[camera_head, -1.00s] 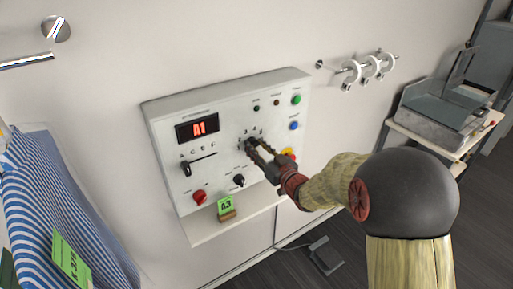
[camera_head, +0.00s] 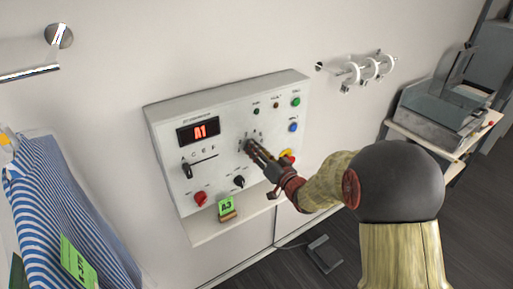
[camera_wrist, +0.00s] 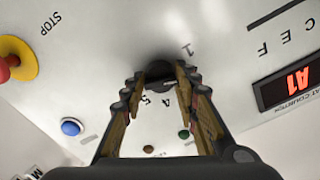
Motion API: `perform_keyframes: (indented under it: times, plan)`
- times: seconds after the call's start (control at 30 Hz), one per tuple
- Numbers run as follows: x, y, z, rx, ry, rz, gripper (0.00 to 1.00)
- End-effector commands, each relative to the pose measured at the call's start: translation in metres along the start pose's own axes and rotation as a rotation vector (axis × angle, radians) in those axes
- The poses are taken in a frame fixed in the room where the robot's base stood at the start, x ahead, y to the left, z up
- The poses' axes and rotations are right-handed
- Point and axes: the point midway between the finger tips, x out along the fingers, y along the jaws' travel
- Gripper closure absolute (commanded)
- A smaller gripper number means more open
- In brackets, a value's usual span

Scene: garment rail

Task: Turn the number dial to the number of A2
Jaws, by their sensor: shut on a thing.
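The control box (camera_head: 165,112) is on the wall, and its red display (camera_head: 198,130) reads A1. The display also shows at the right of the wrist view (camera_wrist: 290,85). The dark round number dial (camera_wrist: 162,70) sits between my fingertips in the wrist view, with numbers such as 1 and 5 printed around it. My gripper (camera_head: 251,148) is shut on the dial from the front right. The fingers hide most of the dial in the head view.
The yellow-and-red STOP button (camera_wrist: 14,62) is close to my fingers. A striped garment (camera_head: 60,205) hangs at left.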

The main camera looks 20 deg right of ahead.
Motion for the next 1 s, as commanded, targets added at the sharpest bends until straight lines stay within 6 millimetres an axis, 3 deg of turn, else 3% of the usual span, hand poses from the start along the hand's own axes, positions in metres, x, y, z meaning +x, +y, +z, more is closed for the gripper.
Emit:
perform_keyframes:
  times: [0.33, 0.9, 0.93, 1.0]
  plan:
    - [0.0002, -0.0007, -0.001, 0.158, 0.001, -0.001, 0.95]
    - [0.0003, -0.0004, -0.0006, 0.19, 0.001, -0.001, 0.95]
    - [0.0002, -0.0004, -0.0007, 0.19, 0.001, -0.001, 0.68]
    - [0.0002, -0.0004, -0.0006, 0.19, 0.001, -0.001, 0.64]
